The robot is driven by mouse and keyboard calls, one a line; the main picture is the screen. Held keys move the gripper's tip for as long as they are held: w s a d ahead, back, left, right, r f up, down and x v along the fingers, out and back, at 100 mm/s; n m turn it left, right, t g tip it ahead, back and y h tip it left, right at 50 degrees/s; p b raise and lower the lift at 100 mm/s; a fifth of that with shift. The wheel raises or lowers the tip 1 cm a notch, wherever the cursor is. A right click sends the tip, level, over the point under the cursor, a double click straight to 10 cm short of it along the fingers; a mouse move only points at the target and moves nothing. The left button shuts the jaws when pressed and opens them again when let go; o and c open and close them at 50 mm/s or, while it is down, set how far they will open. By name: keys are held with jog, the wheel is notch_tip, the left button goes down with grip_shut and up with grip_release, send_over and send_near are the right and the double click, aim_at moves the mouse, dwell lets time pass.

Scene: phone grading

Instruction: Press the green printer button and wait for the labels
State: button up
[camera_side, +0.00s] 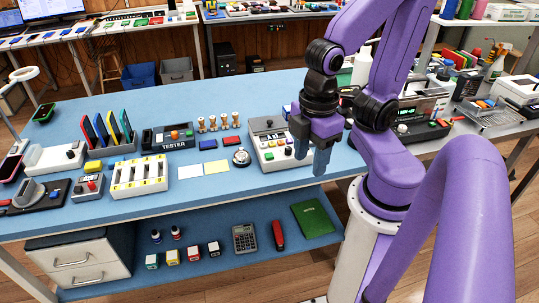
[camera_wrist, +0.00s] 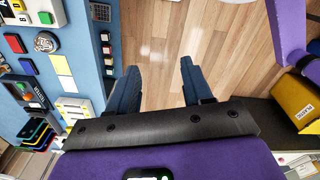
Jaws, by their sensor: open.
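My gripper (camera_side: 311,153) is open and empty, with its two dark fingers pointing down near the table's front edge. It is just right of a pale console (camera_side: 261,139) with coloured buttons and partly covers that console's right side. In the wrist view my gripper (camera_wrist: 159,72) has only wooden floor between its fingers. The console (camera_wrist: 60,10) shows at the top left there, with a green button (camera_wrist: 45,17) on it. I cannot tell whether this console is the printer. No printed label is clearly visible.
A bell (camera_side: 242,157), paper pads (camera_side: 217,167) and a tester (camera_side: 170,137) lie left of the console on the blue table (camera_side: 225,195). A machine with a green display (camera_side: 410,112) stands behind my arm on the right. A lower shelf (camera_side: 215,271) holds a calculator (camera_side: 244,239).

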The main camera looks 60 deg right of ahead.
grip_shut()
dwell(1.5)
